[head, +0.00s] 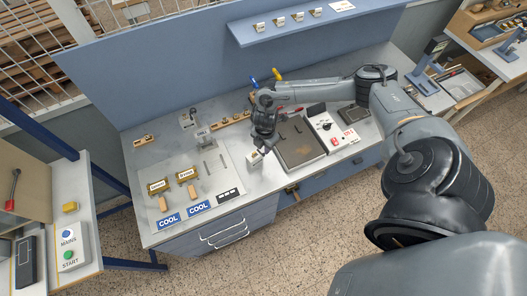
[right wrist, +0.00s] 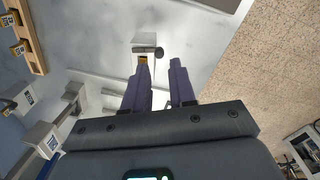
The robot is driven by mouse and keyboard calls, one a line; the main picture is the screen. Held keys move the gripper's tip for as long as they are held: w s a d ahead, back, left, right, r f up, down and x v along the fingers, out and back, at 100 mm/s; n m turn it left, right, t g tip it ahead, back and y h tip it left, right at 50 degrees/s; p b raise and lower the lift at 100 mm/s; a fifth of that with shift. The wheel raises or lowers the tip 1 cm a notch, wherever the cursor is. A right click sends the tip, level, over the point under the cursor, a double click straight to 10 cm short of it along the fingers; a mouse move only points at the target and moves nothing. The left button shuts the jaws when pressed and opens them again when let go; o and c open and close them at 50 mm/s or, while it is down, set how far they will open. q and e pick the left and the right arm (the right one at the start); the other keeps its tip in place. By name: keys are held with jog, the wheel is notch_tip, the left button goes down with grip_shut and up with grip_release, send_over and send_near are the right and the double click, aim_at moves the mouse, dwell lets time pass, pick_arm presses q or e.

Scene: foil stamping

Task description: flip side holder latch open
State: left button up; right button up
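My right gripper (head: 260,150) points down over the bench, right of its middle, with its fingertips close to a small pale block (head: 254,159). In the right wrist view the two purple fingers (right wrist: 159,62) are apart with nothing between them. My left gripper is not in view.
A dark flat plate (head: 299,142) and a white control panel (head: 332,130) lie right of the gripper. Blue COOL signs (head: 199,208), brass-coloured blocks and a grey stand (head: 202,136) are to the left. The bench's front edge (head: 225,214) is close. Bare bench shows around the pale block.

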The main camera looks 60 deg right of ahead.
jog(key=shift+w+f, duration=0.1)
jog(key=shift+f, duration=2.35)
grip_shut()
